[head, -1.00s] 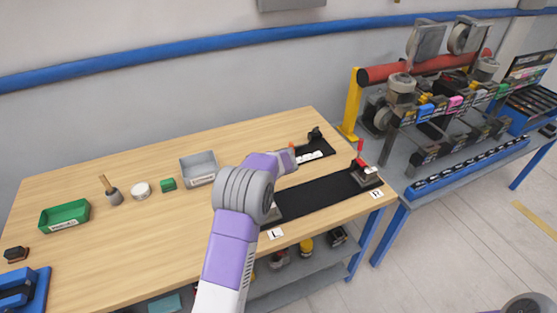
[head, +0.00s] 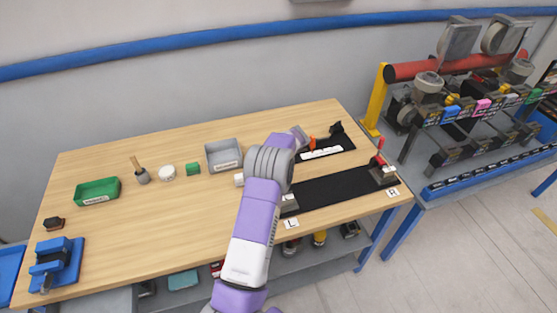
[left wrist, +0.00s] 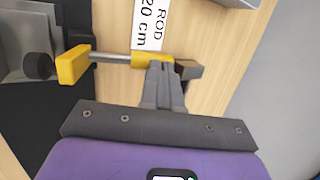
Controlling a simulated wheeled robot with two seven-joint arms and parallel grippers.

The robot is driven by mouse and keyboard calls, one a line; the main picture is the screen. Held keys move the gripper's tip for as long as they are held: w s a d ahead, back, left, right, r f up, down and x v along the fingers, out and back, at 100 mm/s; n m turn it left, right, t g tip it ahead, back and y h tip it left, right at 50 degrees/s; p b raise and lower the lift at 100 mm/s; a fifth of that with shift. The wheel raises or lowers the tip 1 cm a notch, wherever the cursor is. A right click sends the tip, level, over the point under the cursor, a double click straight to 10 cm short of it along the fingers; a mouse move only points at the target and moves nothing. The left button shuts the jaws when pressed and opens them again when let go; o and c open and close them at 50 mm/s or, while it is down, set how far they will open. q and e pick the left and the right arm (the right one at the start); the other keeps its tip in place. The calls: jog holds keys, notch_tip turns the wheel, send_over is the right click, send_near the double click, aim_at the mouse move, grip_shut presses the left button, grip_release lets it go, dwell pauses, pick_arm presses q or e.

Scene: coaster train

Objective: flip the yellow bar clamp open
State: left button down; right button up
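The yellow bar clamp shows in the left wrist view as a yellow block (left wrist: 74,64) on a grey rod (left wrist: 112,58), with more yellow near the rod's right end. My left gripper (left wrist: 162,66) is there, its fingers close together over the right end of the rod. A dark block sits just right of the fingertips. I cannot tell whether the fingers touch the clamp. In the head view my left arm covers this spot, and I cannot make out the clamp. My right gripper is not in view.
A black mat (head: 340,187) lies at the table's right, with a red-levered fixture (head: 383,172) on its right end. Behind it is a white-labelled mat with an orange part (head: 312,142). A grey bin (head: 224,156) and green tray (head: 97,191) stand left.

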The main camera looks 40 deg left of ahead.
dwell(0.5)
pick_arm(q)
jog(key=shift+r, duration=0.2)
jog(key=a+r+p+v, duration=0.1)
jog(key=a+v, duration=0.1)
jog(key=v, duration=1.1)
jog(key=shift+w+r, duration=0.3)
jog(key=shift+w, duration=0.3)
jog(key=shift+d, duration=0.1)
